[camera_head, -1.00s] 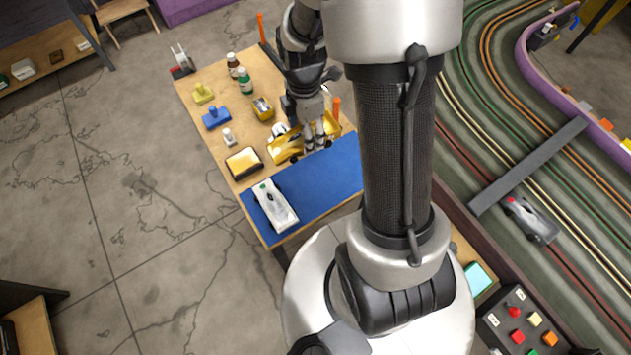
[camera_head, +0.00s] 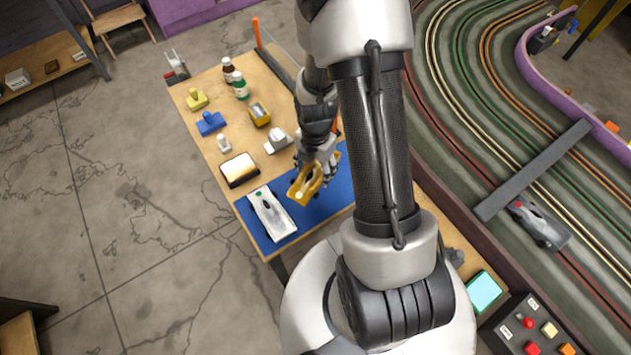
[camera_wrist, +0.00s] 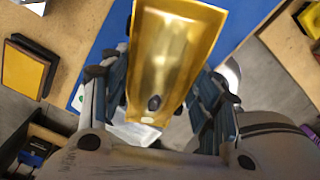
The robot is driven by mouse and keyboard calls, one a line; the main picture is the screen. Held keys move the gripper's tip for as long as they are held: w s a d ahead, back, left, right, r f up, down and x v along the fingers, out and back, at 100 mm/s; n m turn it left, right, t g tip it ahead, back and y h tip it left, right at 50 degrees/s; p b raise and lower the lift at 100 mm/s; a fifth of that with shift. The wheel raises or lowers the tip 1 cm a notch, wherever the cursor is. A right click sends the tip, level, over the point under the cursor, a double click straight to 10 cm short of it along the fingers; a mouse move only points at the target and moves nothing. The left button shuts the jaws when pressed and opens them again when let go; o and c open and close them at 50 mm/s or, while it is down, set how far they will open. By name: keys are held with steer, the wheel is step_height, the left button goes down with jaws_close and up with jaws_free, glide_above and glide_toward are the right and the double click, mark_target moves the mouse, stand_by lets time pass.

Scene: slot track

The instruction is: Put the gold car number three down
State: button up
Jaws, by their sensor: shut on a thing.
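The gold car (camera_head: 307,187) is held in my gripper (camera_head: 318,170) over the blue mat (camera_head: 325,205) on the wooden workbench. In the wrist view the gold car (camera_wrist: 172,62) fills the space between the two fingers (camera_wrist: 170,100), which are shut on its sides. Its number is not readable. A white and grey car (camera_head: 271,214) lies on the left part of the mat, just left of the gold car. I cannot tell how far above the mat the gold car is.
Bottles (camera_head: 240,86), a blue stamp-like piece (camera_head: 210,123) and a small grey-white item (camera_head: 278,141) stand farther back. The slot track (camera_head: 500,110), with a grey car (camera_head: 538,222), is at right. Bare mat shows right of the held car.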

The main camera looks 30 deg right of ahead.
mark_target(316, 179)
step_height(316, 179, down, 6)
steer(key=shift+b, duration=0.85)
steer(key=shift+r, duration=0.1)
steer(key=o, duration=0.7)
steer(key=shift+f, duration=0.2)
steer(key=o, duration=0.4)
steer(key=shift+o, duration=0.2)
